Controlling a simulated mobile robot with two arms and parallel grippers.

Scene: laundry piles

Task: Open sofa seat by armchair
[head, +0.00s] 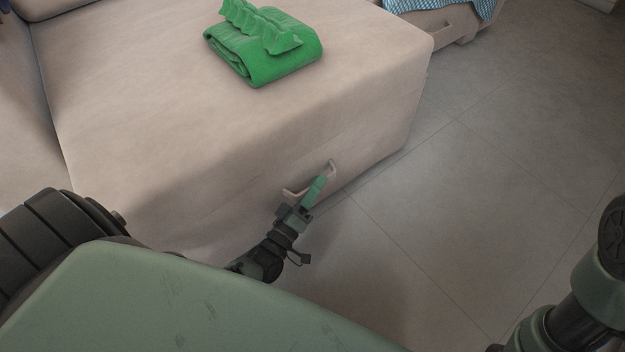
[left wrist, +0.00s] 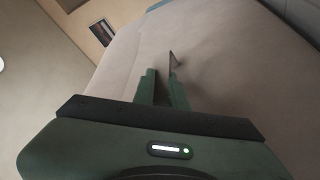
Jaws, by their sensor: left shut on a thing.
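The beige sofa seat (head: 170,110) fills the left and middle of the head view. A beige bar handle (head: 333,170) stands out from its front face. My left gripper (head: 317,188) is at this handle, shut on it, with its green fingers across the bar. In the left wrist view the two green fingers (left wrist: 162,88) close on the thin handle (left wrist: 172,62) against the beige sofa front (left wrist: 220,60). The seat looks closed, with no gap visible along its top. My right arm shows at the lower right of the head view; its fingers are out of frame.
A folded green cloth (head: 275,62) lies on top of the seat. Another beige piece of furniture (head: 462,22) with a blue patterned cloth (head: 425,4) stands at the top right. The grey tiled floor (head: 500,150) to the right is clear.

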